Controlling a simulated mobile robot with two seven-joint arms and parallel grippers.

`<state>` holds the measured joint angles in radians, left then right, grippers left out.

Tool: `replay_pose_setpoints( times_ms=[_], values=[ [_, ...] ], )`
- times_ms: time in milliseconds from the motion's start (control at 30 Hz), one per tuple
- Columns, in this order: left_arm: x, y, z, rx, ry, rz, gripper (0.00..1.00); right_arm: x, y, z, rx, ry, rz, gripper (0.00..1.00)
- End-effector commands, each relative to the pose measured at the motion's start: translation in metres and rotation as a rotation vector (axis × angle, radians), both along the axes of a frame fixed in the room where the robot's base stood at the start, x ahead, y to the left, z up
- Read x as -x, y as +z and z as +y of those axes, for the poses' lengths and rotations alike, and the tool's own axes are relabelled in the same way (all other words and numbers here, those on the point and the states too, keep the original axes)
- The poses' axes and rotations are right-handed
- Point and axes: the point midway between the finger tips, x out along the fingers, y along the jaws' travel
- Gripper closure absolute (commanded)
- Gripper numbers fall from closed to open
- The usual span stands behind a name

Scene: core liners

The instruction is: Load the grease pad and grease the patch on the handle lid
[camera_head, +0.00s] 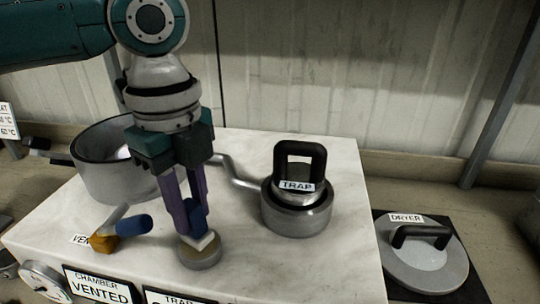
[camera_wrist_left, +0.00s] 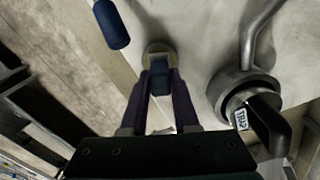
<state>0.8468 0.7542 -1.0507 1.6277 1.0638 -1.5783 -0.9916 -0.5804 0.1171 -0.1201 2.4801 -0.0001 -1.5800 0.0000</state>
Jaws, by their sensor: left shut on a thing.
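My left gripper (camera_head: 190,212) is shut on the grease pad (camera_head: 198,218), a blue block with a pale tip. The pad points down at a small round tin (camera_head: 201,260) with a tan top near the bench's front edge. Its tip overlaps the tin's top; I cannot tell whether it touches. The left wrist view shows the pad (camera_wrist_left: 160,69) between the fingers, over the tin (camera_wrist_left: 151,46). A grey round lid (camera_head: 425,275) with a black handle, labelled DRYER, sits at the right. Another black handle stands on the TRAP lid (camera_head: 297,195). I cannot make out a patch. My right gripper is out of view.
The pale bench top (camera_head: 335,255) carries a large open metal chamber (camera_head: 95,185) at the back left. A bent pipe (camera_head: 235,175) runs to the trap pot (camera_head: 297,218). The bench front right is clear.

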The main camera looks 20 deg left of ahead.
Motion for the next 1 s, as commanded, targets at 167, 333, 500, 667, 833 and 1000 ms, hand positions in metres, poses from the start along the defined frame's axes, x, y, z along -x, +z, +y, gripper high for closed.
replay_pose_setpoints(
  times_ms=[167, 333, 500, 667, 833, 1000],
  values=[
    [0.000, -0.001, 0.000, 0.000, 0.000, 0.000, 1.00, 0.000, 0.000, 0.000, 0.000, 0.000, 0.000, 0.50],
    [0.000, -0.003, 0.000, 0.000, 0.000, 0.001, 1.00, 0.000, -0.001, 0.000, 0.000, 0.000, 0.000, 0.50],
    [0.000, -0.005, 0.000, 0.001, 0.000, 0.001, 1.00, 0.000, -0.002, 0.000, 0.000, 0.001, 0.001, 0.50],
    [0.000, -0.007, 0.000, 0.001, 0.000, 0.001, 1.00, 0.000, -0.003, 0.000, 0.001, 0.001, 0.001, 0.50],
    [0.000, -0.009, 0.000, 0.001, 0.000, 0.000, 1.00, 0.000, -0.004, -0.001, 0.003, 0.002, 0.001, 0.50],
    [0.000, -0.010, 0.000, 0.001, 0.000, 0.000, 1.00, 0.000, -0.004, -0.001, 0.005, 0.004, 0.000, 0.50]
  ],
)
